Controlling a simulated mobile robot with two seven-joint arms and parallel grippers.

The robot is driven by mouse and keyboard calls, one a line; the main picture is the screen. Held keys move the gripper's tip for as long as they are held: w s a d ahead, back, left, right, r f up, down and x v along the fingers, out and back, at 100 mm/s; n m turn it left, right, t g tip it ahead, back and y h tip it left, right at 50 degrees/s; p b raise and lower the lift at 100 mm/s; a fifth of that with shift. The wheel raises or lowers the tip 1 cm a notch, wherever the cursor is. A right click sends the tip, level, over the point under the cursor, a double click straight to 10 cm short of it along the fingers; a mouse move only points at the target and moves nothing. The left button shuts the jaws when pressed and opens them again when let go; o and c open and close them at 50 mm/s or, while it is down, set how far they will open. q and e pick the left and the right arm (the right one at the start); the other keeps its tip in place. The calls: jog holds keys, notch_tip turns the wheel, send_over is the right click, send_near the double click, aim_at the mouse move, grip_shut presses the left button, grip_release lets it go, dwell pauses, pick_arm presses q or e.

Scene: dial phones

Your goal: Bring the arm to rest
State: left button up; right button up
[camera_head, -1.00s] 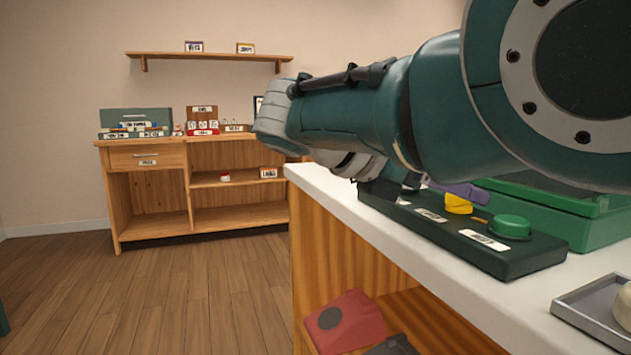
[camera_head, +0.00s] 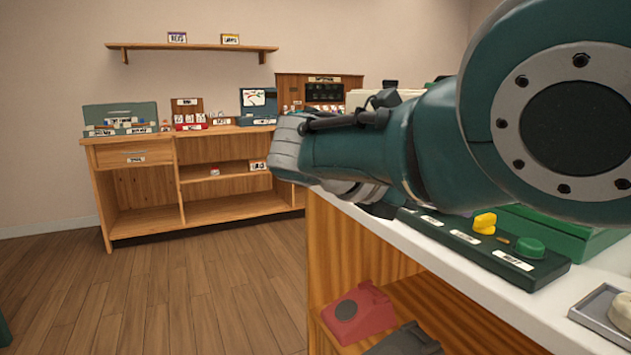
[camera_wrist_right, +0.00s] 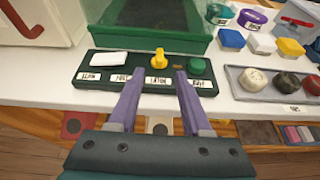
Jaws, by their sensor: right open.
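My right arm (camera_head: 400,150) is teal and stretches over the white counter (camera_head: 420,238) in the head view, hiding part of it. In the right wrist view my right gripper (camera_wrist_right: 158,76) has two purple fingers spread apart with nothing between them. The fingertips overlap the near part of a dark green board (camera_wrist_right: 140,72) in that view; I cannot tell their height above it. The board carries a white block (camera_wrist_right: 108,58), a yellow knob (camera_wrist_right: 158,57) and a green round button (camera_wrist_right: 200,66). My left gripper is not in view.
A green bin (camera_wrist_right: 155,38) stands behind the board. A grey tray (camera_wrist_right: 240,80) with round pieces lies right of it. A red phone (camera_head: 358,314) sits on the shelf below the counter. A wooden cabinet (camera_head: 150,156) stands by the far wall, with open floor before it.

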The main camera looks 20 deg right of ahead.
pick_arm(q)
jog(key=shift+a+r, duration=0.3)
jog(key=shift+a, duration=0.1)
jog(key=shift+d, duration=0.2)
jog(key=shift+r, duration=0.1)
